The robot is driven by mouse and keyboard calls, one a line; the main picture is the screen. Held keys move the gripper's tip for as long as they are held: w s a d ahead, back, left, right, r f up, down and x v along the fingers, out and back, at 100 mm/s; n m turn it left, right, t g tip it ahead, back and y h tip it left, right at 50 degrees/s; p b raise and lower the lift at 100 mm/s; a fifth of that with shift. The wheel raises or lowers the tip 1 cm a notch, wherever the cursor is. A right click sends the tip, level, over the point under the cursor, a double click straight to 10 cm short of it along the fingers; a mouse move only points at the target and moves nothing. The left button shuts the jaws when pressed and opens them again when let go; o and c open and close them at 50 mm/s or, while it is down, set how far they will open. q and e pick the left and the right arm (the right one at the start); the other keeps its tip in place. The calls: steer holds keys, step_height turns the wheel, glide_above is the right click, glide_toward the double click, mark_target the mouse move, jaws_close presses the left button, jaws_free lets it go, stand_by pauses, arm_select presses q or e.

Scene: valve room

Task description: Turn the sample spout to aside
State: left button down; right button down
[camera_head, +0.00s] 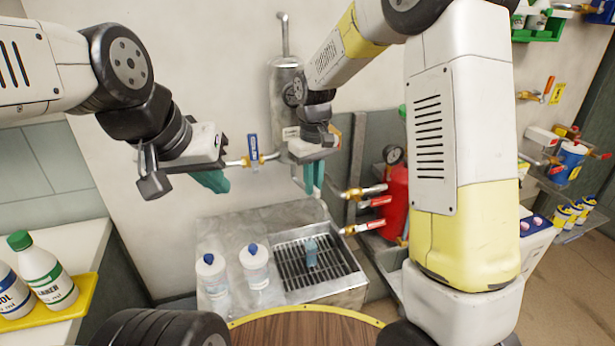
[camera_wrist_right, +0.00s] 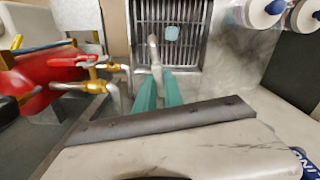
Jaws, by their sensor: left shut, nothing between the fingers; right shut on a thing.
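The sample spout is a thin metal pipe; in the right wrist view its end (camera_wrist_right: 154,50) sticks out beyond my right fingers, over the drain grate and beside a small teal bottle (camera_wrist_right: 172,33). My right gripper (camera_head: 314,180) is shut on the spout, below the grey cylinder (camera_head: 287,95) on the wall. Its teal fingers (camera_wrist_right: 158,92) hide the gripped part. My left gripper (camera_head: 215,181) is shut and empty, left of the blue-handled valve (camera_head: 253,150). The teal bottle also shows on the grate in the head view (camera_head: 311,251).
The sink (camera_head: 225,232) with its grate (camera_head: 337,254) holds two white bottles (camera_head: 255,265) at its left. Red-handled taps (camera_head: 375,202) and a red tank (camera_head: 395,190) stand to the right. A yellow tray (camera_head: 85,293) with bottles is at the lower left.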

steer(key=c, duration=1.4)
jaws_free()
steer(key=shift+c, duration=0.2)
step_height(320, 180, up, 8)
steer(key=shift+f, duration=0.1)
